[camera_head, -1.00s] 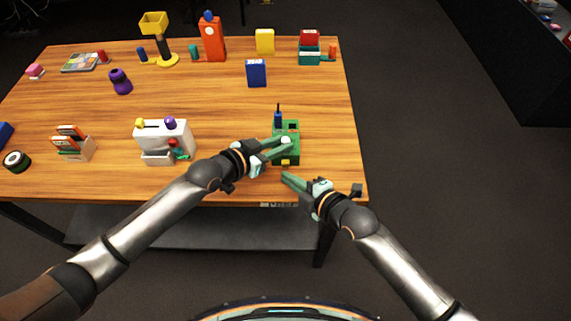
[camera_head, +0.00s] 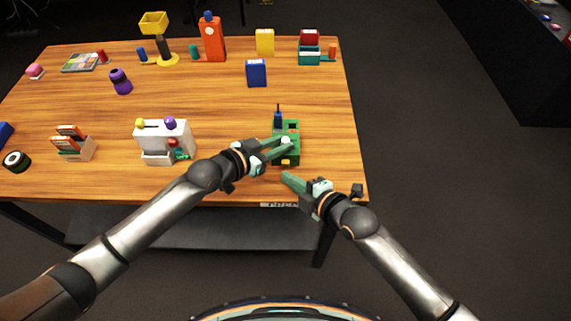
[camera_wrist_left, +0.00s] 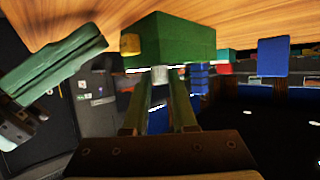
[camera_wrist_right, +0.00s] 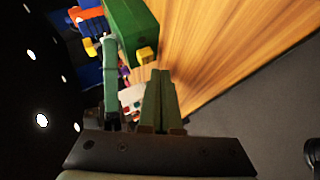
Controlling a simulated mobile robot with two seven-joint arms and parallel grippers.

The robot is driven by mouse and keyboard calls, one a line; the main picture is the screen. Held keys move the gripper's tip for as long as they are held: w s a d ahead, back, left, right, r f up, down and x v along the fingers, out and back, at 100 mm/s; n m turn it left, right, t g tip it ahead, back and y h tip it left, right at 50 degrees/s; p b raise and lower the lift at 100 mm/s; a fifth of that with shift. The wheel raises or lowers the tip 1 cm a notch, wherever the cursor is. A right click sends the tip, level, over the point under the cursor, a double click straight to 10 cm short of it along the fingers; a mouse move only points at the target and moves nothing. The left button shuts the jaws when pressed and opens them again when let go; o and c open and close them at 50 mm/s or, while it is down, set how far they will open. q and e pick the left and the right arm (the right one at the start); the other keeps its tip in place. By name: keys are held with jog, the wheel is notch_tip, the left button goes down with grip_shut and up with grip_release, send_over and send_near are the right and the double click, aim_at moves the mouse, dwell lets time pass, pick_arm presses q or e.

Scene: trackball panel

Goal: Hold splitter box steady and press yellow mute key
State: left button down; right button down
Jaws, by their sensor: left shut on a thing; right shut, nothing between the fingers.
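The green splitter box (camera_head: 291,155) stands near the right front part of the table. Its yellow mute key (camera_wrist_right: 147,54) sticks out of its side, and it also shows in the left wrist view (camera_wrist_left: 130,45). My left gripper (camera_head: 286,143) is shut on a small pale knob (camera_wrist_left: 160,74) on top of the box. The fingers partly hide the box top in the head view. My right gripper (camera_head: 285,176) is shut and empty, in front of the box near the table's front edge. Its fingertips (camera_wrist_right: 161,74) are close to the yellow key, with a gap between them.
A blue post (camera_head: 278,117) stands at the back of the box. A white panel (camera_head: 165,139) with coloured knobs stands to the left, and a blue box (camera_head: 256,73) stands farther back. The wooden table (camera_head: 335,130) is bare to the right of the splitter box.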

aim_at(291, 199)
jog(key=shift+w, duration=0.1)
dwell(0.3)
jog(key=shift+w, duration=0.35)
jog(key=shift+w, duration=0.5)
dwell(0.6)
jog(key=shift+s, duration=0.95)
jog(key=shift+s, duration=2.55)
